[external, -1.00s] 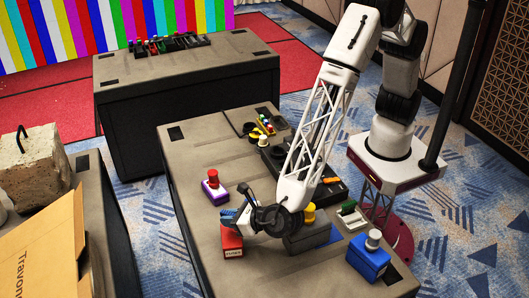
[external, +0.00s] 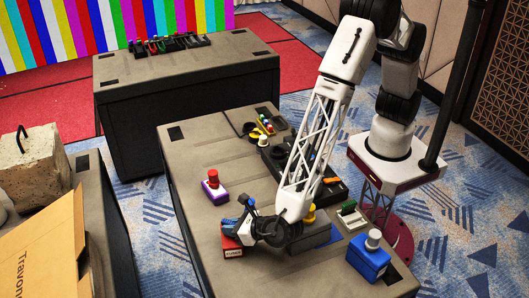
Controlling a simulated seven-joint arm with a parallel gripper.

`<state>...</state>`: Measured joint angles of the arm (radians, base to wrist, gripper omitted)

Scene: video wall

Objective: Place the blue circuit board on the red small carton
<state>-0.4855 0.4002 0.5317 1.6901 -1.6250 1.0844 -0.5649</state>
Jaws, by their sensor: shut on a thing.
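The red small carton (external: 231,252) sits near the left edge of the front table, with its labelled side toward the camera. My gripper (external: 239,228) is low over the carton and shut on the blue circuit board (external: 229,222). The board is small in this view and partly hidden by the fingers. It appears to be just above or touching the carton's top; I cannot tell which.
A purple box (external: 214,195) with a red knob stands behind the carton. A grey box (external: 310,240) lies under my arm, and a blue box (external: 369,262) stands at the right. A black tray (external: 335,190) is farther back.

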